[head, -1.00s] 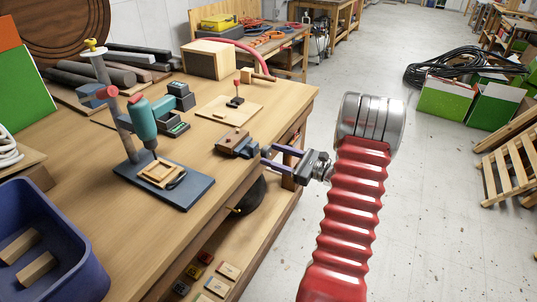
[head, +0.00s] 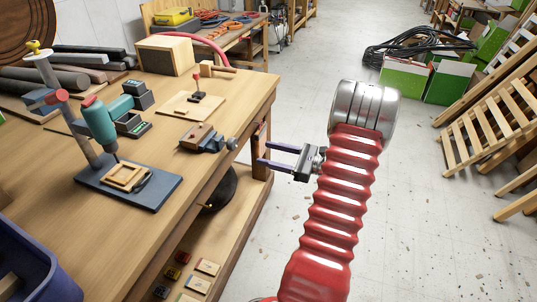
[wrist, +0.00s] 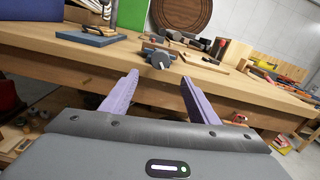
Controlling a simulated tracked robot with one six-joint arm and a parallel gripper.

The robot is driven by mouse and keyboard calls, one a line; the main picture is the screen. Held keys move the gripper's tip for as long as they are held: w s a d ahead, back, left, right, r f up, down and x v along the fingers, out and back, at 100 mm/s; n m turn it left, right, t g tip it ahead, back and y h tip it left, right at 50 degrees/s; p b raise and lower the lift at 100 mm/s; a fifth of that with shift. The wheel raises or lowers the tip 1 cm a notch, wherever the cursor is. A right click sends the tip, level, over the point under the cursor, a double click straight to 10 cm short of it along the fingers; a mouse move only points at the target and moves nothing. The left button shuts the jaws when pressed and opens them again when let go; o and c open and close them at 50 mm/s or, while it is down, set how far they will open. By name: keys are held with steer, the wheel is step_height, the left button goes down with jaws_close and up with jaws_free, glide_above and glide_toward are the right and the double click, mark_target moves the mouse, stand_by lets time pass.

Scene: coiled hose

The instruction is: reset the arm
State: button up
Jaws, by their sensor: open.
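My gripper (head: 262,153) is open and empty in the head view. Its two purple fingers point left toward the workbench's right edge, over the floor beside the bench. In the wrist view the gripper (wrist: 158,85) also shows open, with nothing between its fingers. My red ribbed arm with a silver joint runs up the middle of the head view. The workbench (head: 180,85) fills the left side. A small vise (head: 208,138) sits near its right edge, apart from the fingers. It also shows beyond the fingertips in the wrist view (wrist: 160,58).
A drill press (head: 100,125) and a blue bin (head: 40,260) stand on the bench. A lower shelf holds small boxes. A coiled black hose (head: 415,48) lies over green-and-white boxes (head: 448,85) at the back right. Wooden pallets (head: 490,125) stand at right.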

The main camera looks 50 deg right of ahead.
stand_by(0.4)
steer(key=s+a+f+n+g+y, duration=0.15)
steer(key=s+a+n+g, duration=0.35)
steer(key=a, duration=0.5)
steer(key=s+a+f+n+g, duration=0.2)
steer(key=a+n+g, duration=0.6)
steer(key=a, duration=0.2)
steer(key=s+a+r+n+t+h, duration=0.1)
steer(key=s+a+r+n+h, duration=0.3)
steer(key=a+r+n, duration=1.3)
steer(key=a+r+h, duration=0.1)
steer(key=a+h, duration=0.2)
steer(key=a, duration=0.2)
steer(key=shift+r+n+t+h, duration=0.2)
steer(key=shift+n+t+h, duration=0.1)
steer(key=shift+n+h, duration=0.1)
